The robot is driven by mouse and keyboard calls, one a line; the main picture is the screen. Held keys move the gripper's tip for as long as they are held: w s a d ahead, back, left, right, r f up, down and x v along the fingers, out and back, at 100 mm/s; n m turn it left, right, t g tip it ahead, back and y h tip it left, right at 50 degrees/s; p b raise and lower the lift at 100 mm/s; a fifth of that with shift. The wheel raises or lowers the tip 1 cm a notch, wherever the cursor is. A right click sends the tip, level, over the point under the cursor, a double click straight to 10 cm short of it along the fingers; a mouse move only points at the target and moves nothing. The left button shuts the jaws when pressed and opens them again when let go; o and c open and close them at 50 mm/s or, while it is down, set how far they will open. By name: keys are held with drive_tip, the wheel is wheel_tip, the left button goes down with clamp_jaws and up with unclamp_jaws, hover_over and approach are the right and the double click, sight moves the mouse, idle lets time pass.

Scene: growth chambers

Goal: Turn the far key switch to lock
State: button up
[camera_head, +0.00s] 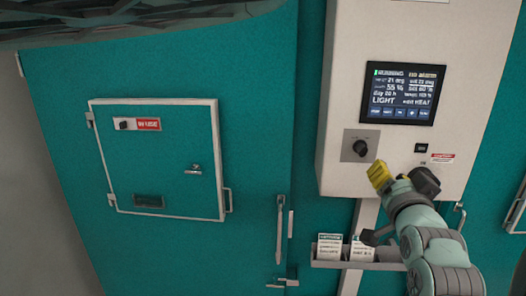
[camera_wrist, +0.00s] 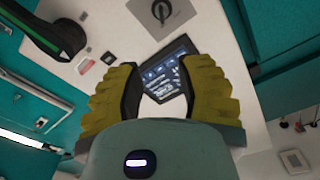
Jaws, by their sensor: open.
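A black rotary switch (camera_head: 360,147) sits on a grey square plate on the white control box. It also shows at the top edge of the wrist view (camera_wrist: 160,12). I cannot read its position marks. Another small dark knob (camera_head: 124,125) sits beside a red "IN USE" label on the small teal door at left. I cannot tell for certain which one is the far key switch. My gripper (camera_head: 379,174), with yellow fingers, is just below and right of the plate, apart from the switch. In the wrist view it (camera_wrist: 162,70) is open and empty.
The control box (camera_head: 340,80) carries a lit screen (camera_head: 402,93) and a small dark button (camera_head: 421,148). A label holder (camera_head: 325,264) with cards is mounted below, left of my arm. The white-framed small door (camera_head: 160,185) has a handle (camera_head: 195,169). The teal wall between is largely clear.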

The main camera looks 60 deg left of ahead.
sight(366, 153)
drive_tip(key=shift+g, duration=0.4)
drive_tip(key=x, duration=0.9)
drive_tip(key=s+a+x, duration=0.1)
drive_tip(key=x, duration=0.4)
drive_tip(key=shift+w+a, duration=0.1)
drive_tip(key=shift+w, duration=0.05)
drive_tip(key=shift+p+x, duration=0.4)
drive_tip(key=shift+x, duration=0.35)
drive_tip(key=shift+f, duration=0.2)
clamp_jaws()
